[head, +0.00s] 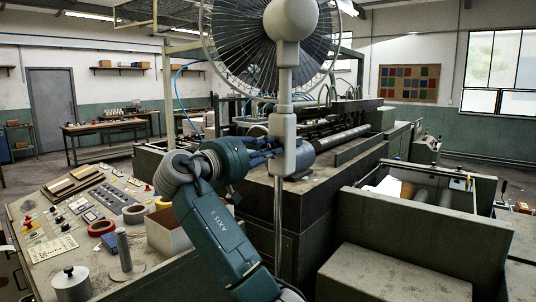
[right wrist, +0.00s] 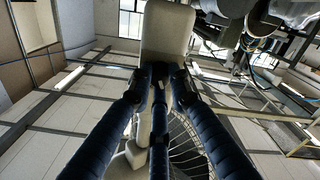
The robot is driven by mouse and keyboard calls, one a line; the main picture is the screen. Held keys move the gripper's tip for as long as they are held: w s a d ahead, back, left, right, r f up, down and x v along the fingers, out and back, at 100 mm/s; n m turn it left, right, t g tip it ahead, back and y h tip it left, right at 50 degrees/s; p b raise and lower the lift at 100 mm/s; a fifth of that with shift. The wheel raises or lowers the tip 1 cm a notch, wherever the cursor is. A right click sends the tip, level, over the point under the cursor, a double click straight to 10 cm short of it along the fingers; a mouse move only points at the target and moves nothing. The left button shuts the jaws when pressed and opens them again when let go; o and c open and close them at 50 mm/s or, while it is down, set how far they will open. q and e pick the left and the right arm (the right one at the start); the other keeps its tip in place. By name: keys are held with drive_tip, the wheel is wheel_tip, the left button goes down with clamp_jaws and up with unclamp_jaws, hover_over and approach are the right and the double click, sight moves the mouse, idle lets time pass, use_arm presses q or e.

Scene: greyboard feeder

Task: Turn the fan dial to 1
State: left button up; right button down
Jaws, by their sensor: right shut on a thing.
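The fan stands in the middle of the head view, with a round wire cage (head: 243,60), a light grey motor housing (head: 290,18) and an upright pole (head: 285,82). A pale control box (head: 288,125) sits on the pole; it also shows in the right wrist view (right wrist: 168,32). My right gripper (head: 270,153) is at the lower part of this box. Its dark blue fingers (right wrist: 159,72) are closed together against the box in the right wrist view. The fan dial is hidden between the fingertips, so its setting cannot be read. My left gripper is not in view.
A control desk (head: 85,255) with buttons, tape rolls and an open box (head: 168,230) stands at the left. A large dark machine (head: 330,190) stands close behind the fan and to its right. Bare floor shows at the far left.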

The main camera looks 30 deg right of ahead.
idle(0.4)
drive_tip(key=c, duration=1.6)
unclamp_jaws()
drive_tip(key=shift+a, duration=0.15)
drive_tip(key=v, duration=1.1)
drive_tip(key=shift+s+a, duration=0.15)
drive_tip(key=shift+a, duration=0.25)
